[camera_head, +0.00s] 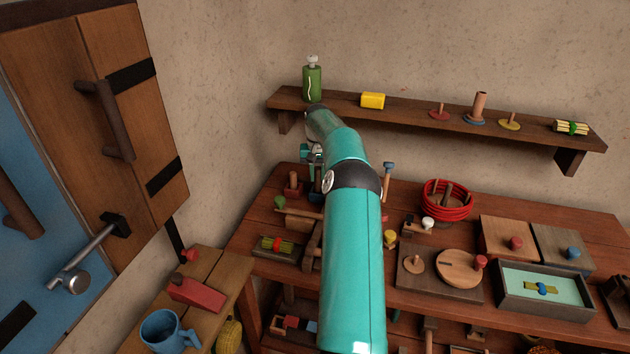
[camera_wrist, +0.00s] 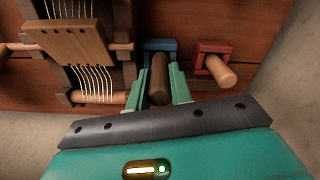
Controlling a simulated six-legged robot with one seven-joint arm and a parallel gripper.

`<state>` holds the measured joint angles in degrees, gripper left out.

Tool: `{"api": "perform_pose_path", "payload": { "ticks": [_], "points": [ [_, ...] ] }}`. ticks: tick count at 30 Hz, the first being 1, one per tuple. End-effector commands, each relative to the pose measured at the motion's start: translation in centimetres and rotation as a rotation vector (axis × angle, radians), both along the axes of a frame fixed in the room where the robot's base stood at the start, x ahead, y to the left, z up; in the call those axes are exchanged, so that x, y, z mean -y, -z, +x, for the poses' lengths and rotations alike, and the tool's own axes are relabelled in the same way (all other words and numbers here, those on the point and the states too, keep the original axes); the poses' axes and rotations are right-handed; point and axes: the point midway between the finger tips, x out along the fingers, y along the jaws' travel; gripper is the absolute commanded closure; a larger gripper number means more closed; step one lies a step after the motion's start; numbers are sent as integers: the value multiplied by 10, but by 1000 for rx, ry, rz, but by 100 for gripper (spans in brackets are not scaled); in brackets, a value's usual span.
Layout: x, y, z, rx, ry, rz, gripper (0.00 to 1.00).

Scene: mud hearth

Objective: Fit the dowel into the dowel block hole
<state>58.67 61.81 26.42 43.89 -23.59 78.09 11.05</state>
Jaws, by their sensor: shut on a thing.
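My gripper (camera_wrist: 160,88) is shut on a dark brown dowel (camera_wrist: 160,75), with one teal finger on each side of it. The dowel's far end overlaps a blue block (camera_wrist: 158,46) in the wrist view. I cannot tell whether it is in the block's hole or only in front of it. Beside it on the right is a red block (camera_wrist: 213,47) with a lighter wooden peg (camera_wrist: 221,70) standing in it. In the head view my gripper (camera_head: 312,154) is over the table's back left, and my arm hides most of it. The red block (camera_head: 293,188) shows left of my arm.
A wooden frame with pale strings (camera_wrist: 90,45) stands close left of my gripper in the wrist view. A wall shelf (camera_head: 430,118) with a green bottle (camera_head: 312,82) is behind. A red basket (camera_head: 447,200) and a tray (camera_head: 545,307) occupy the table's right.

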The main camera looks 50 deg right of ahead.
Motion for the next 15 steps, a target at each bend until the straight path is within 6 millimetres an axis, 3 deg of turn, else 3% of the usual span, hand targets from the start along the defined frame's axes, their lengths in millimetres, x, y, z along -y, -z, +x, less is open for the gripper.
{"api": "perform_pose_path", "payload": {
  "ticks": [15],
  "points": [
    [16, 37, -6, 0, 8, 0, 100]
  ]
}}
